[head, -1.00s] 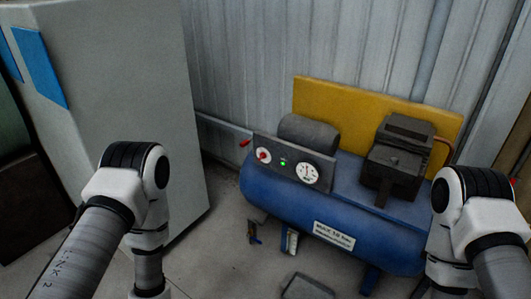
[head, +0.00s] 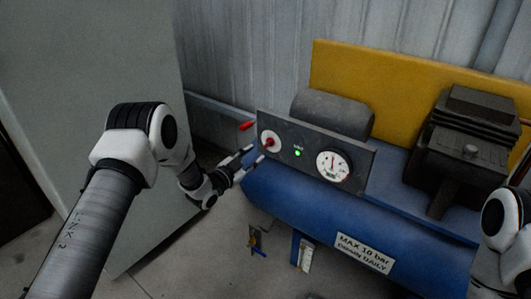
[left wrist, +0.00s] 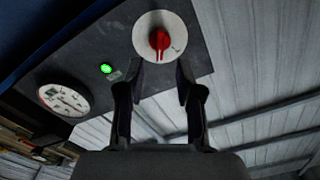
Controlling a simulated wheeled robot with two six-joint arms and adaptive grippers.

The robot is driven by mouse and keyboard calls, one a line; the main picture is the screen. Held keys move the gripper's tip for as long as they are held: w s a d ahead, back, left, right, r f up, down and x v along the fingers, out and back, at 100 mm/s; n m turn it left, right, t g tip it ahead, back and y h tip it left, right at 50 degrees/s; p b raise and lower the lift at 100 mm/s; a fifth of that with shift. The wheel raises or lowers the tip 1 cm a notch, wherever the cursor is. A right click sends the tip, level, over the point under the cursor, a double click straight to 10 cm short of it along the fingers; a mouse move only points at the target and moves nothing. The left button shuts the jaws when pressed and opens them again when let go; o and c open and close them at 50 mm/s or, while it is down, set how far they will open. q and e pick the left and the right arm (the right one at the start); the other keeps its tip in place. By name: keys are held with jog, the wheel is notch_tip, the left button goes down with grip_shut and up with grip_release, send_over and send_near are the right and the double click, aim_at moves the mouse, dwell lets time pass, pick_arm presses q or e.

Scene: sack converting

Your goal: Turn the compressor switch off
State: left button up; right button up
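The compressor (head: 330,205) is a blue tank with a grey control panel (head: 312,155) on its front. The switch is a red knob (head: 269,142) on a white round plate at the panel's left end. A green lamp (head: 297,153) beside it is lit. My left gripper (head: 256,153) is open and empty, just in front of the switch. In the left wrist view the red knob (left wrist: 159,40) lies beyond and between the spread fingertips (left wrist: 158,72), apart from them. My right arm shows at the right edge; its gripper is out of view.
A pressure gauge (head: 332,166) sits on the panel right of the lamp. A red lever (head: 247,126) is on the pipe left of the panel. A grey cabinet (head: 85,75) stands at the left. A yellow board (head: 400,85) and corrugated wall are behind.

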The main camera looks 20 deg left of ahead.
aim_at(266, 145)
pick_arm(q)
jog(key=b+x, duration=0.1)
jog(key=x, duration=0.5)
jog(key=shift+w+f, duration=0.1)
jog(key=shift+f, duration=0.05)
grip_shut()
jog(key=shift+n, duration=0.4)
jog(key=n, duration=1.1)
dwell(0.4)
